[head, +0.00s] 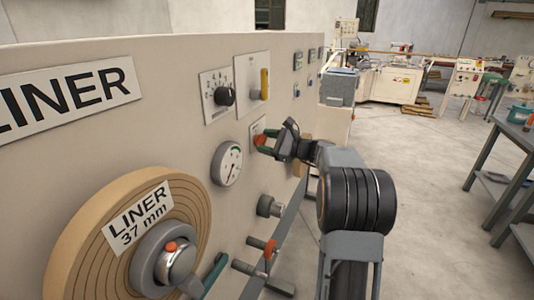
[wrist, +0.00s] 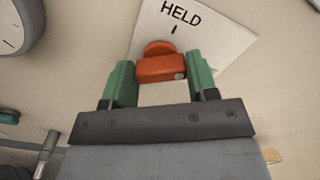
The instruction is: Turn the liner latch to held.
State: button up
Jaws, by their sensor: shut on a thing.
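The orange liner latch (wrist: 160,66) sits on a white plate (wrist: 215,38) marked HELD, with a short black tick under the word. In the wrist view the latch's bar lies roughly level, with a small grey dot near its right end; the tick is above it. My gripper (wrist: 158,80) has one green finger on each side of the bar and is shut on it. In the head view my gripper (head: 267,146) reaches the panel at the small orange latch (head: 260,140), partly hidden by the fingers.
A round gauge (head: 227,163) is left of the latch. A black knob (head: 226,96) and a yellow-handled switch (head: 264,84) are above. The LINER roll (head: 80,245) is at lower left. Open floor lies to the right.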

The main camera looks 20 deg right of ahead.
jog(key=n+b, duration=0.3)
jog(key=b, duration=0.1)
jog(key=n+b, duration=0.8)
jog(key=shift+f+b, duration=0.25)
jog(key=shift+b, duration=0.1)
jog(key=shift+n, duration=0.3)
jog(key=shift+r, duration=0.1)
jog(key=o, duration=0.9)
jog(key=shift+o, duration=0.2)
jog(key=shift+s, duration=0.1)
jog(key=v, duration=1.3)
jog(key=shift+s+d+p, duration=0.25)
jog(key=shift+s+p, duration=0.05)
